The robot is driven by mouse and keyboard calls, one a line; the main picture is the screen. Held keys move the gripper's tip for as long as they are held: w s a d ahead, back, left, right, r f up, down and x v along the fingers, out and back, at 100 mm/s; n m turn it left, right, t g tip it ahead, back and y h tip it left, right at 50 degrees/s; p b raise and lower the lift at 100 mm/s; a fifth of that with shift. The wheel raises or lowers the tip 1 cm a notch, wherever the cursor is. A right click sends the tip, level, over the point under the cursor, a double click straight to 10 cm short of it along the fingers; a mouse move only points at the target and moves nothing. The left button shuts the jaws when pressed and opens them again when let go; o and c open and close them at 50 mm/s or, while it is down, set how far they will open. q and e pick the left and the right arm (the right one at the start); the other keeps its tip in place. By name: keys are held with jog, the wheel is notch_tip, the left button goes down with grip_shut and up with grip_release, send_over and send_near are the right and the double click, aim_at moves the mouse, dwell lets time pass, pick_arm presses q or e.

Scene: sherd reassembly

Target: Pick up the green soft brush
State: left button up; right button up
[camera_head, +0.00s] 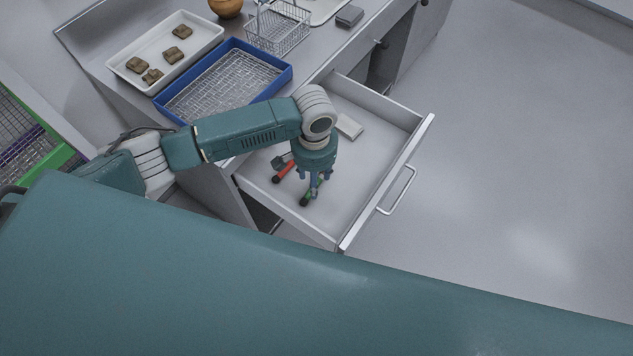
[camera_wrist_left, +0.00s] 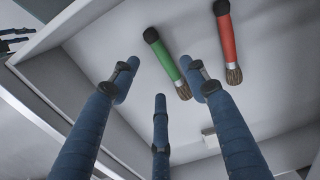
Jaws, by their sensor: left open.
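The green soft brush (camera_wrist_left: 165,60) lies on the drawer floor in the left wrist view, with a black handle end and brown bristles. In the head view its green handle (camera_head: 309,194) shows in part below my left gripper, which hides the rest. My left gripper (camera_head: 312,189) points down into the open drawer, over the brush. Its blue fingers (camera_wrist_left: 158,78) are spread, with nothing between them. The brush appears beyond the two upper fingertips, its bristles close to the right one in the picture. I cannot tell whether they touch. My right gripper is not in view.
A red brush (camera_wrist_left: 227,40) lies beside the green one. A small pale block (camera_head: 349,126) lies farther back in the open drawer (camera_head: 388,176). The drawer walls surround the gripper. A blue tray (camera_head: 286,76) and a white tray with brown sherds (camera_head: 215,31) stand on the counter.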

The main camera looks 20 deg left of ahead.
aim_at(303, 202)
pick_arm(q)
notch_tip(303, 202, down, 6)
jog(key=shift+w+a+r+p, duration=0.1)
jog(key=shift+w+p, duration=0.05)
jog(key=shift+p, duration=0.25)
grip_shut()
